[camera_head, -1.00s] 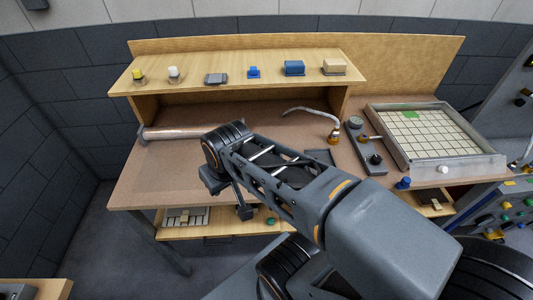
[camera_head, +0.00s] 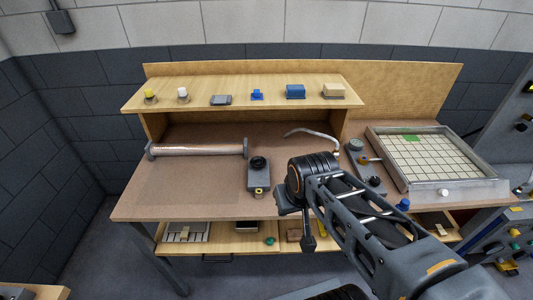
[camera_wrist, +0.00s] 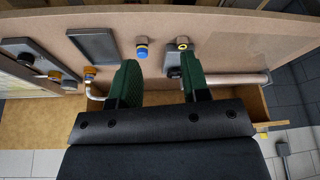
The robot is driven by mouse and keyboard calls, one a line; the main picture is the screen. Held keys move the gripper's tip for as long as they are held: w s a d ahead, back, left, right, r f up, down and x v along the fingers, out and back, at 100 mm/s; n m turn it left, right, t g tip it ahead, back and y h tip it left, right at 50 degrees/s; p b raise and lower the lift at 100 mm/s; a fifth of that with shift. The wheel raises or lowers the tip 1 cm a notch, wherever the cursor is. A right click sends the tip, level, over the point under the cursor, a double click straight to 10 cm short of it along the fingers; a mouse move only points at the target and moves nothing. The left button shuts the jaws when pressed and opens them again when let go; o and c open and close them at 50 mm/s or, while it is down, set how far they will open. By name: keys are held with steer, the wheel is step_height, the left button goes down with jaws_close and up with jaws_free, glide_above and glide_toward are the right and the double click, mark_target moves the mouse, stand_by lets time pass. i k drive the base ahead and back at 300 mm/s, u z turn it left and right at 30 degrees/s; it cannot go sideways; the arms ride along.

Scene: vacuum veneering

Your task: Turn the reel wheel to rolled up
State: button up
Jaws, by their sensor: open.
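A reel-like roll (camera_head: 198,150) with a clear and coppery sheen lies between dark end brackets at the back left of the worktable. The roll also shows in the wrist view (camera_wrist: 235,78), to the right of my fingers. I cannot make out a separate wheel on it. A grey box with a black round knob (camera_head: 258,163) stands in front of the roll's right end. My gripper (camera_wrist: 158,60) is open, with two green fingers apart and nothing held between them. In the head view, my arm ends over the front middle of the table, right of the box.
A shelf (camera_head: 210,92) with several small items spans the back. A curved pipe (camera_head: 315,133), a knobbed panel (camera_head: 372,178) and a gridded tray frame (camera_head: 445,188) are to the right. The table's front left is clear. A lower shelf (camera_head: 238,242) holds small parts.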

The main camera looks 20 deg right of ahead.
mark_target(258, 162)
steer(key=i, duration=0.35)
steer(key=z, duration=0.1)
steer(key=k, duration=1)
steer(key=u, duration=1.2)
steer(key=i, duration=1.55)
steer(key=z, duration=0.8)
